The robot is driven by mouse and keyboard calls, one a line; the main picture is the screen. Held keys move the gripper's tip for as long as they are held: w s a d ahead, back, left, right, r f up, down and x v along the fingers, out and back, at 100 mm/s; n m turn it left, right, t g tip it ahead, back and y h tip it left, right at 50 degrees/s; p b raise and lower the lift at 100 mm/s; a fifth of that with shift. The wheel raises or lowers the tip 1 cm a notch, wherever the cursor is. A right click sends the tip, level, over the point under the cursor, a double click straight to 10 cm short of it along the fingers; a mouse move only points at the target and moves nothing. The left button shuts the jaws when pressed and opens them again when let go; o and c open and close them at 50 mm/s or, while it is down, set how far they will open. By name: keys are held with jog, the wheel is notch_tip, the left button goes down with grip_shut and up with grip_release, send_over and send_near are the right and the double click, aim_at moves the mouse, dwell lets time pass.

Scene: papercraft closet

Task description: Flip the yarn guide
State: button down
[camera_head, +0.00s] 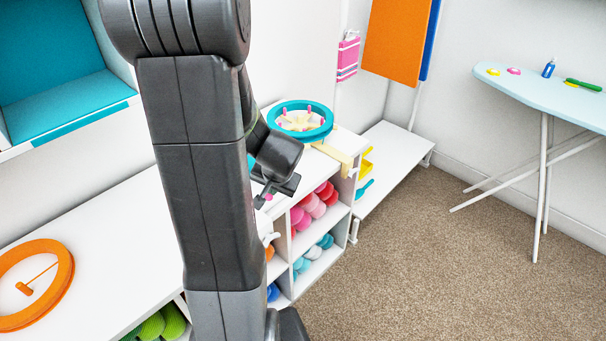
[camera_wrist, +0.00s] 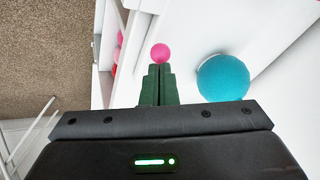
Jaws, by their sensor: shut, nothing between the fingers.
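I cannot tell for sure which part is the yarn guide. A teal ring (camera_head: 300,120) with pink-tipped pegs, like a round knitting machine, sits on the white shelf unit, with a cream piece (camera_head: 338,152) at its right front. A small pink ball (camera_wrist: 160,53) shows just past my fingertips in the wrist view; it also shows as a pink dot in the head view (camera_head: 268,197). Whether the fingers touch it is unclear. My gripper (camera_wrist: 159,70) is shut with nothing between its fingers, low over the shelf edge (camera_head: 261,201). My arm hides part of the shelf.
A teal ball (camera_wrist: 222,77) lies right of my fingers. Pink yarn balls (camera_head: 315,205) fill cubbies below the top. An orange ring (camera_head: 35,285) lies on the left surface. A low white bench (camera_head: 395,160) and an ironing board (camera_head: 550,97) stand right. Carpet between is clear.

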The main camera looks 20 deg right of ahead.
jog(key=shift+w+a, duration=0.9)
jog(key=shift+a, duration=0.2)
jog(key=shift+w, duration=0.15)
